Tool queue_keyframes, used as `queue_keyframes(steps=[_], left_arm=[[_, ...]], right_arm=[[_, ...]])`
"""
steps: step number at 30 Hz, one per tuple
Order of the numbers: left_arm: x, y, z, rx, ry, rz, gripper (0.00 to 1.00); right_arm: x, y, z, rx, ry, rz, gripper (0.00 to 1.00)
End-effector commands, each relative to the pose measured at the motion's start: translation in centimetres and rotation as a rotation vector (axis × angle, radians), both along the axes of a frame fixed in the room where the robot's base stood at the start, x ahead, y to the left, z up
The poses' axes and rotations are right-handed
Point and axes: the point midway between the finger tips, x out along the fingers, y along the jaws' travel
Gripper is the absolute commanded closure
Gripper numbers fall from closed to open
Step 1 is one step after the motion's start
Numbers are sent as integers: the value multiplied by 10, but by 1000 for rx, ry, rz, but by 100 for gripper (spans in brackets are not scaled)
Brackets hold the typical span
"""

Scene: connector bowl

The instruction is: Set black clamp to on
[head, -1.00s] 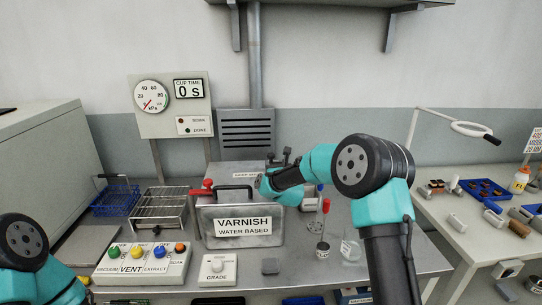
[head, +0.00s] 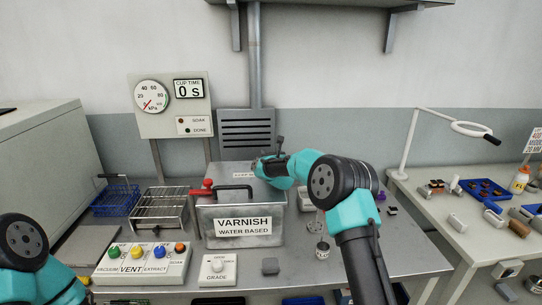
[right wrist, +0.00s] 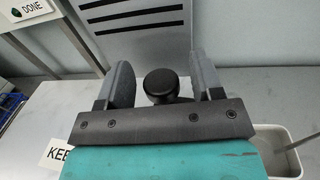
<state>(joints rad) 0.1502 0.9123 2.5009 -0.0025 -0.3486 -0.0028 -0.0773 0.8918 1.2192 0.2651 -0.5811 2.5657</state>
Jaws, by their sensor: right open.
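The black clamp's round knob (right wrist: 161,84) shows in the right wrist view, between the two fingers of my right gripper (right wrist: 160,82). The fingers are open, with a gap on each side of the knob. The rest of the clamp is hidden behind the gripper body. In the head view my right gripper (head: 262,165) is at the back right of the varnish tank (head: 205,228), over its lid; the clamp cannot be made out clearly there. My left gripper is out of view; only part of my left arm shows at the lower left.
A red-knobbed clamp (head: 207,184) is at the tank's left side, beside the black lid handle (head: 236,188). A wire rack (head: 160,207), blue basket (head: 115,201) and button box (head: 143,264) stand left. A grade dial (head: 217,267) is in front. A small cup (head: 322,250) stands right.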

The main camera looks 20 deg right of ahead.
Motion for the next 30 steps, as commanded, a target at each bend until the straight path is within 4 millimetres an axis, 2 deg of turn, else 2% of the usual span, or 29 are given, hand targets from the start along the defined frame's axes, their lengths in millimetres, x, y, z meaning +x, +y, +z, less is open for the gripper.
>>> queue_keyframes(steps=[6, 25, 30], left_arm=[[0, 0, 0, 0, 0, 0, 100], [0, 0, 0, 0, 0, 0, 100], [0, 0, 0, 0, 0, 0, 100]], right_arm=[[0, 0, 0, 0, 0, 0, 40], [0, 0, 0, 0, 0, 0, 100], [0, 1, 0, 0, 0, 2, 100]])
